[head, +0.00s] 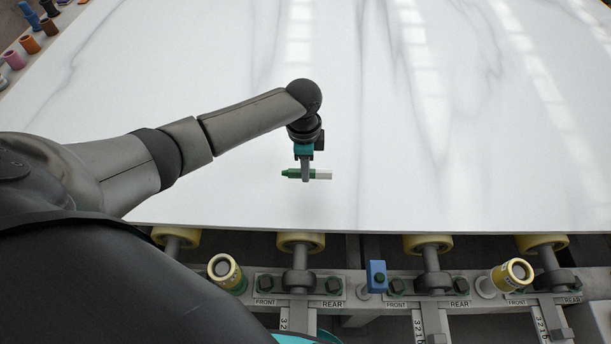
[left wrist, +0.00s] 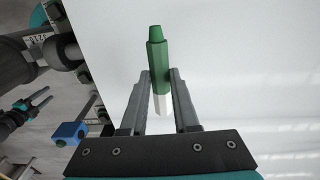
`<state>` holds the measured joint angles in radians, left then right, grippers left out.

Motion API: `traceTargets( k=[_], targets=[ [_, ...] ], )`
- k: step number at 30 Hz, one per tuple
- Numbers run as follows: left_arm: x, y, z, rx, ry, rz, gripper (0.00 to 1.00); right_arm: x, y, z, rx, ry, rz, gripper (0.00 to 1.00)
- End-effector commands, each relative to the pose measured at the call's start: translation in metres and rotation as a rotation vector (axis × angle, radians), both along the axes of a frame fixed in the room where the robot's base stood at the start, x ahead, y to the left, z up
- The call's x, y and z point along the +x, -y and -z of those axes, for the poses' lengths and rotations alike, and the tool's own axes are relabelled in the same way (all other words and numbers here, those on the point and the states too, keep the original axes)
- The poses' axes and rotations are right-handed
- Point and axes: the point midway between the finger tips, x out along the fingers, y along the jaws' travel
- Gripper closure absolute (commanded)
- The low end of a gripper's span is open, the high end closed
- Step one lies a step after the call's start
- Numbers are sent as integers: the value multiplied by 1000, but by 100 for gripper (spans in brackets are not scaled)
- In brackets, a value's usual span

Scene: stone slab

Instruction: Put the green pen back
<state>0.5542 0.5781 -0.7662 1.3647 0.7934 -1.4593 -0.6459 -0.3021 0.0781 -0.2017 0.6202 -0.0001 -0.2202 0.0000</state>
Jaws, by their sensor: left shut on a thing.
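The green pen (head: 290,173) has a green body and a white end. It lies crosswise in my left gripper (head: 305,178), which is shut on it over the white slab (head: 420,130). The green end points left and the white end right in the head view. In the left wrist view the pen (left wrist: 156,60) sits between the fingertips of the left gripper (left wrist: 160,88), green end outward. I cannot tell the exact height above the slab. My right gripper (left wrist: 42,100) shows small at the left of the left wrist view, its fingers apart and empty.
A blue block (head: 376,276) with a dark green knob stands on the rail before the slab. Yellow-ringed cylinders (head: 225,271) (head: 516,271) and rollers line the front edge. Several coloured items (head: 30,45) stand at the far left. The slab is otherwise clear.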

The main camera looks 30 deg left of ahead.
Motion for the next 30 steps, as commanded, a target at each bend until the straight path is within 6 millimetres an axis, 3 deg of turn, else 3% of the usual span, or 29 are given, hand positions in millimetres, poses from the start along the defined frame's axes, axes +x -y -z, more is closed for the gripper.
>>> traceTargets(
  k=[3, 6, 18, 19, 26, 30],
  targets=[
    [-1, 0, 23, 1, -5, -1, 100, 0, 2, 7, -3, 1, -1, 50],
    [-1, 0, 33, 0, -2, 0, 100, 0, 2, 10, -3, 1, 0, 50],
    [-1, 0, 38, 0, -2, 0, 100, 1, 3, 11, -4, 1, 1, 50],
    [-1, 0, 38, 1, -3, 0, 69, 1, 3, 11, -4, 1, 1, 50],
    [-1, 0, 37, 0, -2, 0, 43, 2, 3, 10, -4, 2, 1, 50],
    [-1, 0, 37, 0, -2, 0, 41, 2, 3, 10, -3, 2, 2, 50]
  ],
)
